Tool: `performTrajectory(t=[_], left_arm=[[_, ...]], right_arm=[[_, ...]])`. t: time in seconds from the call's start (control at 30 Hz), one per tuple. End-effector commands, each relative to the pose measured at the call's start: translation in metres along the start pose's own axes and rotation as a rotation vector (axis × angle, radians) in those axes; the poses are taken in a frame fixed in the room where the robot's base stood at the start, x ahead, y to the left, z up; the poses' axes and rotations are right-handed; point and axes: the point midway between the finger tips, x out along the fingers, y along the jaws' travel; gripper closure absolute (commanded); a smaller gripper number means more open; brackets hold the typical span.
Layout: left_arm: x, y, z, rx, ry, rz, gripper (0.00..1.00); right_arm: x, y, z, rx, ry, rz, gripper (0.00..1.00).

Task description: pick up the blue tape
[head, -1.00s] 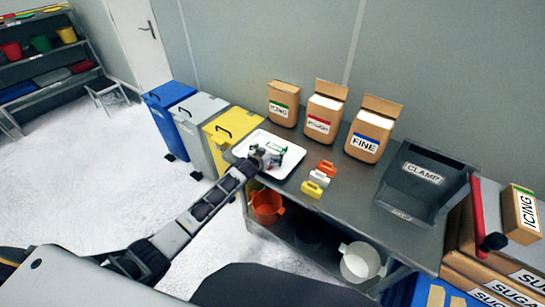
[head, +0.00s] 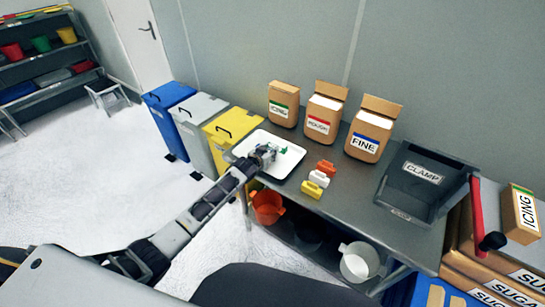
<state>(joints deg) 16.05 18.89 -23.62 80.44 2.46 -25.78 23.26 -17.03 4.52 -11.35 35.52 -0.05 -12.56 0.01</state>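My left gripper (head: 267,154) is over the white tray (head: 290,166) on the grey table, at the tray's left part. Small green and dark parts show at its fingertips, too small to tell apart. I cannot make out a blue tape; it may be hidden by the gripper. Whether the fingers are open or shut on something cannot be told. My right gripper is not in view.
Orange, white and yellow small scoops or clips (head: 319,179) lie right of the tray. Paper bags, including one labelled FINE (head: 369,136), stand behind. A dark CLAMP box (head: 422,178) is to the right. Bins (head: 229,133) stand left of the table.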

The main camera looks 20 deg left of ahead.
Motion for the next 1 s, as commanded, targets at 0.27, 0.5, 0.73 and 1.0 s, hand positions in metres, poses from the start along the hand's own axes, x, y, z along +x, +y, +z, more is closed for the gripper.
performTrajectory(t=[0.27, 0.5, 0.73, 1.0], left_arm=[[0.001, -0.001, 0.014, 0.001, -0.025, -0.004, 0.88], [0.001, -0.001, 0.015, 0.001, -0.026, -0.004, 0.97], [0.001, -0.001, 0.015, 0.001, -0.026, -0.004, 1.00], [0.000, -0.001, 0.014, 0.001, -0.026, -0.004, 1.00]], right_arm=[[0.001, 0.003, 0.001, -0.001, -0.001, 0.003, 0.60], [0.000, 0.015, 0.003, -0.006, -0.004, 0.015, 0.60], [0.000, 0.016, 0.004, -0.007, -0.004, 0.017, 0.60], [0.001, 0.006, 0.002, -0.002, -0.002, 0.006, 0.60]])
